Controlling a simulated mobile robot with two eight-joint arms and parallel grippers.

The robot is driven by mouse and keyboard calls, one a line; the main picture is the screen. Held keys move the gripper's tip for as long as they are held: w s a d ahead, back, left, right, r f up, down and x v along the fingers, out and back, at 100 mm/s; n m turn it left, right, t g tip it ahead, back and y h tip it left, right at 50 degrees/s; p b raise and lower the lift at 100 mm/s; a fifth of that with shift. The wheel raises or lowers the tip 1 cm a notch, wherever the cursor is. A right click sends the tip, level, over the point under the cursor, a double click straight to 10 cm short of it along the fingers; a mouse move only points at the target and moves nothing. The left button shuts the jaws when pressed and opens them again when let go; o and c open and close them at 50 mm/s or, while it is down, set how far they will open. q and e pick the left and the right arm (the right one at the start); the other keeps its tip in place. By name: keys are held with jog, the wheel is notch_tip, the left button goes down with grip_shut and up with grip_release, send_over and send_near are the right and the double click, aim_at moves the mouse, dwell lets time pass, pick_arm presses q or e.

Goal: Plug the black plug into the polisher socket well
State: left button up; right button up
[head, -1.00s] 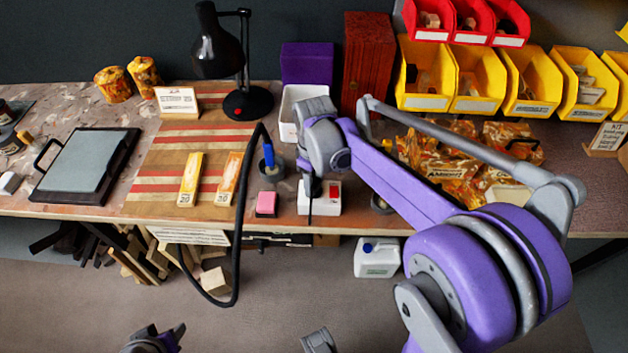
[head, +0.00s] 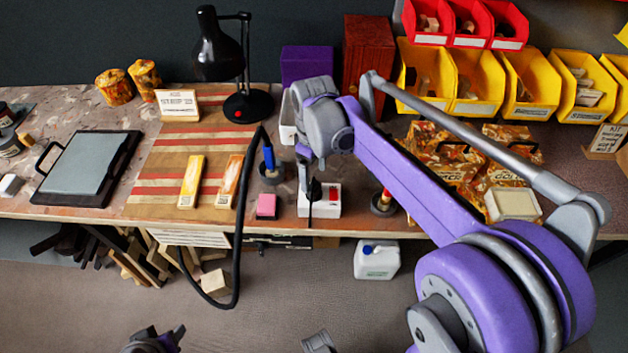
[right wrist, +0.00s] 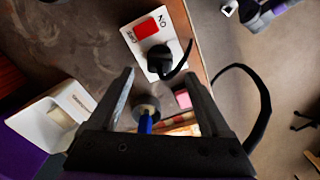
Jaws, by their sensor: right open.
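The white polisher socket box (head: 326,208) with a red switch sits at the bench's front edge. The black plug (head: 314,188) stands on its left part over the socket well, with its cord hanging over the front edge. In the right wrist view, the black plug (right wrist: 158,60) sits on the box (right wrist: 165,28) beside the red switch; how deep it is seated I cannot tell. My right gripper (head: 304,158) is above and behind the plug, apart from it. Its two fingers are spread and empty in the right wrist view (right wrist: 163,88). My left gripper (head: 165,338) shows partly at the bottom edge, its jaws unclear.
A pink block (head: 266,205) and a pot with a blue-handled tool (head: 270,170) stand left of the box. Another pot (head: 383,204) is to its right. A white bin (head: 287,120) stands behind. A black cable (head: 240,230) loops over the front edge.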

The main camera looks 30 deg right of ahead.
aim_at(314, 185)
jog(key=shift+r, duration=2.6)
